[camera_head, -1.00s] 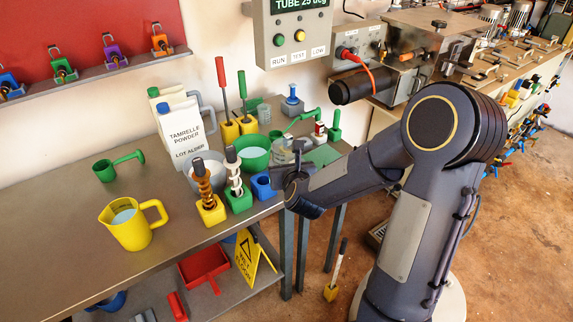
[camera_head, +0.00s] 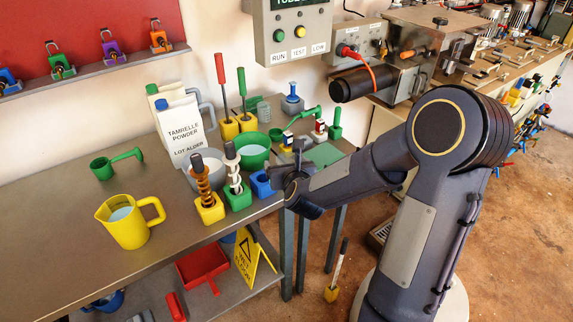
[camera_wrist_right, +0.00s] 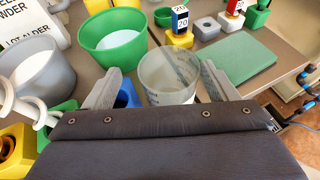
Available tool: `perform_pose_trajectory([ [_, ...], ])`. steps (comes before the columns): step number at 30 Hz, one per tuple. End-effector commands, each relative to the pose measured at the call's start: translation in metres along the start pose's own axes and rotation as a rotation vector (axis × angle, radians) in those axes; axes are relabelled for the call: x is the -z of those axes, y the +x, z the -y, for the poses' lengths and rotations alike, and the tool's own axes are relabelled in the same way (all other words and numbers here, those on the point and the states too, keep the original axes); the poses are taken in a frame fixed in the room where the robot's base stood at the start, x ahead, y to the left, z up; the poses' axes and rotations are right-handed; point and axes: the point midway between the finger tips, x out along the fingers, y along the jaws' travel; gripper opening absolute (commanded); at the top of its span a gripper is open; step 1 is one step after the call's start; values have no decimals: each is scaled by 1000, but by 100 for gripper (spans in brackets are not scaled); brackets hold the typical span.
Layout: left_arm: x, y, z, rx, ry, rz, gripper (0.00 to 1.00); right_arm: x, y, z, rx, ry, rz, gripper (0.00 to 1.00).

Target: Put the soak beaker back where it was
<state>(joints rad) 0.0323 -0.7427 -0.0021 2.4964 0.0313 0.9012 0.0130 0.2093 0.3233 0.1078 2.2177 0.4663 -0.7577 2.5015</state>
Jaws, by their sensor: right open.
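A clear beaker (camera_wrist_right: 168,78), which looks like the soak beaker, stands upright in the right wrist view, left of the green mat (camera_wrist_right: 236,58). My right gripper (camera_wrist_right: 158,86) is open, with one grey finger on each side of the beaker. I cannot tell whether either finger touches it. In the head view my right gripper (camera_head: 291,168) is at the bench's right front edge, and I cannot make out the beaker clearly there. My left gripper is not in view.
Close by are a green bowl (camera_wrist_right: 113,42), a grey bowl (camera_wrist_right: 38,75), a blue block (camera_head: 262,184) and brushes in yellow and green holders. A yellow jug (camera_head: 127,222) stands farther left, where the bench (camera_head: 60,235) is mostly clear.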

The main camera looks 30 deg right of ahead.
Motion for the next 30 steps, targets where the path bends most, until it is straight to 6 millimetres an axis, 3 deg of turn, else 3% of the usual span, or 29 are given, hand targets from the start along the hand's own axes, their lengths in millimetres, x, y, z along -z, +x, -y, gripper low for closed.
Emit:
perform_pose_trajectory([
  [5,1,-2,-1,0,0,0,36,-1,0,0,0,0,-1,80],
  [12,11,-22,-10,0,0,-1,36,-16,-10,0,-1,-1,-1,80],
  [21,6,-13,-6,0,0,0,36,-13,-82,0,-1,1,4,80],
  [30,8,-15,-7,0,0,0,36,-12,-121,0,0,-1,1,80],
])
